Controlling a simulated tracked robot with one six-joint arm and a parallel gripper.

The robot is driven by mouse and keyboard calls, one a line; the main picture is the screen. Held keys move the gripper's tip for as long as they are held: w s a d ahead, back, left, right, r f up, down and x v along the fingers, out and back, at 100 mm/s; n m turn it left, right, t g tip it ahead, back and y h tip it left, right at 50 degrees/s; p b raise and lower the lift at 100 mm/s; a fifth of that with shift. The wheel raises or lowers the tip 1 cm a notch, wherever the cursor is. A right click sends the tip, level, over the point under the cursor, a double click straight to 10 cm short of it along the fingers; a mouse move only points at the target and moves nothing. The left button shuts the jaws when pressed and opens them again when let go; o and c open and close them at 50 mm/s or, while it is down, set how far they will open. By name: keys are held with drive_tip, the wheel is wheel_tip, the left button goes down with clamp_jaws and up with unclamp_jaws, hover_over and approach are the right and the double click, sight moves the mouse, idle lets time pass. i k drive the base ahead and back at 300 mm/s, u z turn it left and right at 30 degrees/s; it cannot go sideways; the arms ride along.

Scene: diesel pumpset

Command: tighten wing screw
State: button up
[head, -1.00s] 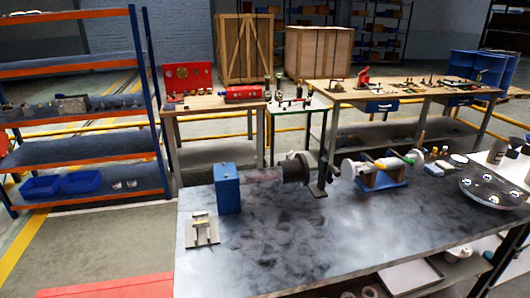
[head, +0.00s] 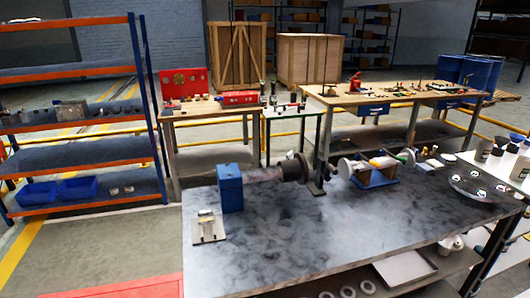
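No wing screw can be made out at this size. On the dark metal workbench (head: 290,245) stands a blue block (head: 230,188) with a grey-pink horizontal shaft (head: 262,174). The shaft runs right to a dark round flange (head: 295,168) beside a dark upright stand (head: 316,178). A small light bracket on a flat plate (head: 208,228) sits at the bench's left front. To the right, a white-ended roller (head: 346,168) lies across a blue and wooden cradle (head: 375,178). My gripper is not in view.
A round dark plate (head: 482,184) with several pale fittings lies at the bench's right, near dark cups. A blue-orange shelf rack (head: 150,90) stands left. The bench's middle front is clear, as is the floor at left.

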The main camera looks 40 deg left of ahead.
sight(289, 155)
drive_tip(key=u, duration=2.4)
drive_tip(key=i, duration=1)
